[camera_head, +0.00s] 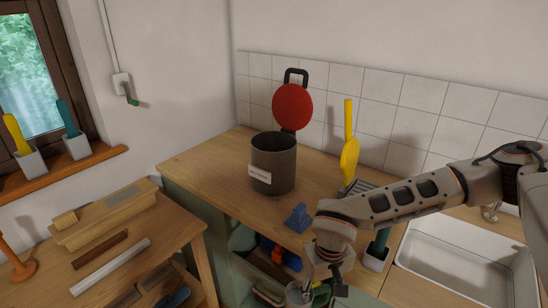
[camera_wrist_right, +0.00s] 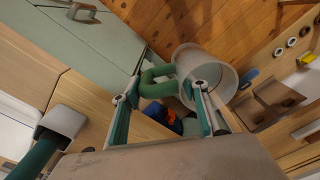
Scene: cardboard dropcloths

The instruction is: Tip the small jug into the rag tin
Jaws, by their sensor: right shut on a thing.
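The rag tin (camera_head: 272,180) is a dark grey cylinder with a pale label, standing upright on the wooden counter. Its red lid (camera_head: 293,105) stands open behind the mouth. The small jug (camera_head: 297,293) is at the bottom edge of the head view, partly cut off, in front of the counter and below the tin. In the right wrist view the jug (camera_wrist_right: 206,68) is a pale grey cup with a green handle (camera_wrist_right: 155,82). My right gripper (camera_head: 325,283) is shut on that handle; its fingers (camera_wrist_right: 163,92) show on both sides of it. My left gripper is out of view.
A blue object (camera_head: 298,218) lies on the counter in front of the tin. A yellow brush-like tool (camera_head: 349,160) stands right of the tin. A white sink (camera_head: 460,268) is at the right. A workbench (camera_head: 175,235) with wooden pieces stands at the left.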

